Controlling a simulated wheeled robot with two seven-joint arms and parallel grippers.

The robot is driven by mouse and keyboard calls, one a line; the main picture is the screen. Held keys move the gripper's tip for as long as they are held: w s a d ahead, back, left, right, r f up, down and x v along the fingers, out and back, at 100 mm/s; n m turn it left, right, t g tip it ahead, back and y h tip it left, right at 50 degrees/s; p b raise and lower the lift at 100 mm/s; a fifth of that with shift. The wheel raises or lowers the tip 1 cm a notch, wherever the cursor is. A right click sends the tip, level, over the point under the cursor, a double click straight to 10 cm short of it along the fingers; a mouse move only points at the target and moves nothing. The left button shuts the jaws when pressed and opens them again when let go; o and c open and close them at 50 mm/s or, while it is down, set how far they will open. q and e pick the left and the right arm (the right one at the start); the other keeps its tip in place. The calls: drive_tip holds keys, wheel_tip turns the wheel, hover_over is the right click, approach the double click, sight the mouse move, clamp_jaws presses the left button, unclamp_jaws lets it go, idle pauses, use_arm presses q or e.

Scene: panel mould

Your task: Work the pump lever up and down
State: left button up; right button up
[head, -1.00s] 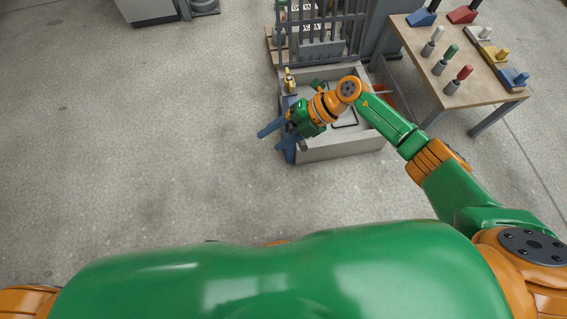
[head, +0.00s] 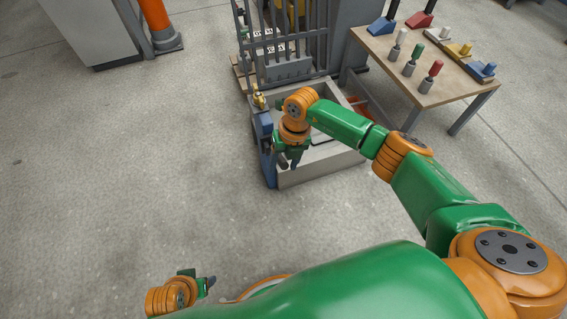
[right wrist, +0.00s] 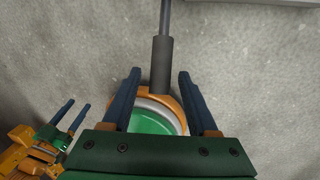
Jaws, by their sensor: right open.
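The pump lever shows in the right wrist view as a thin grey rod with a thicker dark grip (right wrist: 161,62). The grip's end lies between the two blue fingers of my right gripper (right wrist: 158,78). The fingers stand apart, one on each side, with visible gaps. In the head view my right gripper (head: 288,164) is over the near left corner of the grey basin, beside the blue pump body (head: 266,150), and I cannot make out the lever there. My left gripper (head: 205,284) is low near my body; in the right wrist view its fingers (right wrist: 68,113) are apart, with nothing between them.
The grey basin (head: 325,168) stands on the floor, with a dark barred frame (head: 290,45) behind it. A wooden table (head: 435,92) with coloured handles and blocks is at the right. A grey cabinet (head: 88,35) is at top left. The floor at left is clear.

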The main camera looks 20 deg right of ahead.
clamp_jaws()
idle(1.3)
